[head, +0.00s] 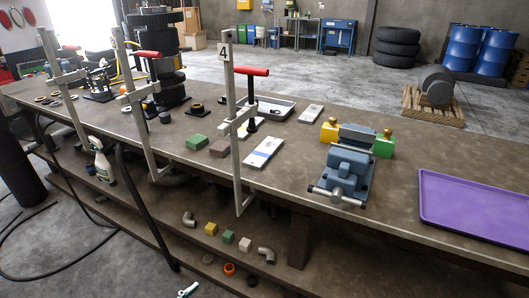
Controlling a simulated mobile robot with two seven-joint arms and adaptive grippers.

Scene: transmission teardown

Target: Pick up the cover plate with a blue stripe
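A pale, flat rectangular plate (267,147) lies on the workbench, just right of the tall clamp marked 4. Neither of my grippers is in view.
The long workbench (400,190) holds a blue vise (345,170), yellow and green blocks behind it, and a purple tray (475,207) at right. Tall clamps (236,130) rise along the front edge. Green (197,142) and brown blocks (220,148) lie left of the pale plate.

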